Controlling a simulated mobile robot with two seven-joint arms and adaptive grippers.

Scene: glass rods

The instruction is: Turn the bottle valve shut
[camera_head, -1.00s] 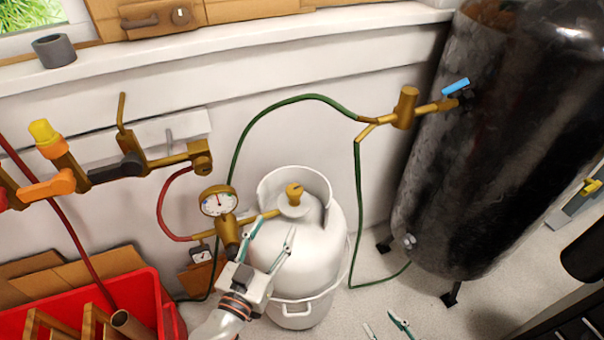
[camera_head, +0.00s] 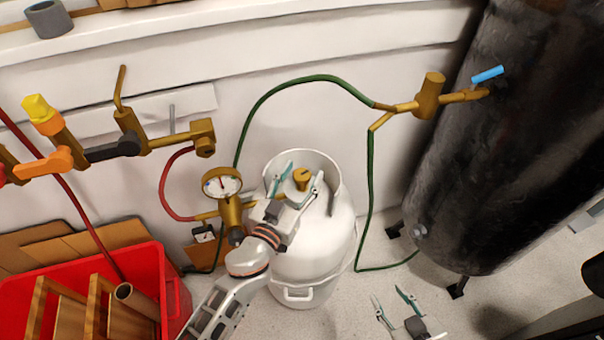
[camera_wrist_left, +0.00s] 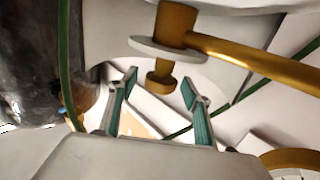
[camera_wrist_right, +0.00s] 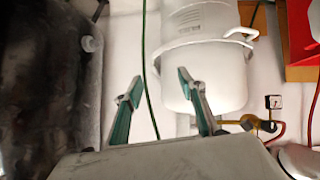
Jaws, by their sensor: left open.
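The white gas bottle (camera_head: 312,245) stands upright on the floor, with a brass valve knob (camera_head: 302,180) on top inside its white collar. My left gripper (camera_head: 297,178) is open at the bottle's top, its fingers to either side of the knob in the head view. In the left wrist view the brass valve (camera_wrist_left: 176,25) shows just beyond and between the open fingertips (camera_wrist_left: 159,80); I see no grip on it. My right gripper (camera_head: 392,296) is open and empty, low to the right of the bottle. The right wrist view shows the bottle (camera_wrist_right: 212,75) beyond its fingers.
A pressure gauge (camera_head: 221,183) on brass pipe sits left of the bottle. A green hose (camera_head: 370,200) runs along the right side. A black tank (camera_head: 465,150) stands at right, a red crate (camera_head: 175,300) at lower left, wall valves (camera_head: 110,150) at left.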

